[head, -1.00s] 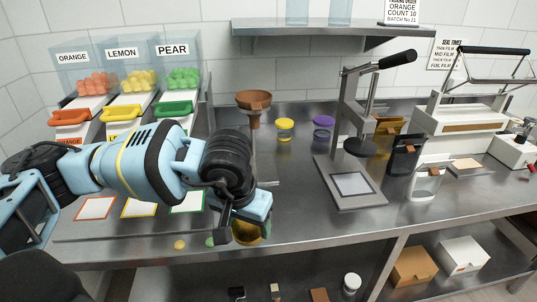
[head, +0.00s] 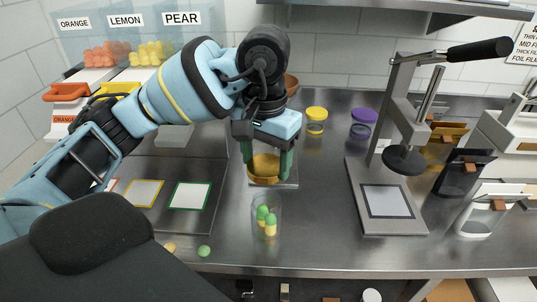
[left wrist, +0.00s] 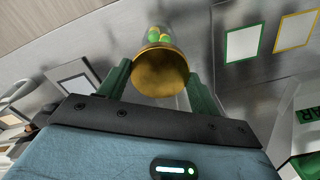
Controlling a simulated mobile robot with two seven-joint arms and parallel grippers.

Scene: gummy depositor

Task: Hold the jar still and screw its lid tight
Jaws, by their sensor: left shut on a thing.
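A clear jar (head: 277,206) with several green and yellow gummies stands near the counter's front edge; it also shows in the left wrist view (left wrist: 172,30). My left gripper (head: 265,168) points down behind the jar in the head view. Its dark green fingers are shut on the gold lid (head: 263,170). In the left wrist view the lid (left wrist: 160,72) is a round gold disc between the fingers, overlapping the near end of the jar. In the head view the lid shows above the jar's rim, with a gap between them. My right gripper is not in view.
A lever press (head: 385,205) stands to the right. Yellow-topped (head: 316,115) and purple-topped (head: 363,120) containers stand behind. Colour-framed pads (head: 190,196) lie to the left. A green ball (head: 204,251) lies by the front edge. The counter between jar and press is clear.

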